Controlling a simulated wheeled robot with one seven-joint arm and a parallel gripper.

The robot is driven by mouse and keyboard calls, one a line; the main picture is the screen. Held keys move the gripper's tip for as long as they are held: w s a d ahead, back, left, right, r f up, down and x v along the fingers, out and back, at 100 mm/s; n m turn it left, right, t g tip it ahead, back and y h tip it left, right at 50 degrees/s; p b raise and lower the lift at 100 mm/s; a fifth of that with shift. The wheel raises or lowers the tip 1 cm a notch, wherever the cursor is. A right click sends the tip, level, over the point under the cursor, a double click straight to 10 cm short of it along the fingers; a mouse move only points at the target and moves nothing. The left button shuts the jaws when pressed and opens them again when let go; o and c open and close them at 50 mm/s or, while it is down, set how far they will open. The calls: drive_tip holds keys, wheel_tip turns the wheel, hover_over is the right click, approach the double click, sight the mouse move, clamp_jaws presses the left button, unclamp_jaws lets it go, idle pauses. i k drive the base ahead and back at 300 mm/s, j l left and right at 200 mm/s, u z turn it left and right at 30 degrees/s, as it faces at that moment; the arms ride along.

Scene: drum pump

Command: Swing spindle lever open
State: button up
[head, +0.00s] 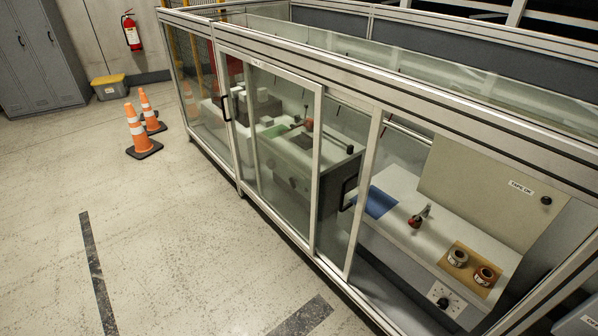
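A dark rod with a red knob (309,124) lies across the top of a grey machine block (290,165) inside a glazed enclosure. A small upright tool or lever with a red end (418,216) stands on the pale bench (440,232) to the right. I cannot tell for sure which of these is the spindle lever, and both are small in the picture. Framed glass doors (285,135) with black handles (227,107) stand in front of the machine block. I cannot tell whether the bay at the right is open or glazed. My gripper is not in view.
The enclosure's metal frame (430,122) runs diagonally across the right. A blue mat (378,203), tape rolls on a brown board (446,263) and a dial (442,302) are inside. Two orange cones (136,127) stand at the left. The floor (160,240) in front is clear.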

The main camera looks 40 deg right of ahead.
sight(411, 222)
drive_tip(key=k+l+z, duration=0.15)
drive_tip(key=k+z, duration=0.35)
drive_tip(key=k, duration=0.15)
drive_tip(key=i+j+z, duration=0.15)
drive_tip(key=z, duration=0.35)
drive_tip(key=i+j+z, duration=0.1)
drive_tip(key=j+z, duration=0.55)
drive_tip(key=z, duration=0.3)
drive_tip(key=i+j, duration=0.1)
drive_tip(key=j, duration=0.7)
drive_tip(key=i+j, duration=0.1)
drive_tip(key=j, duration=0.7)
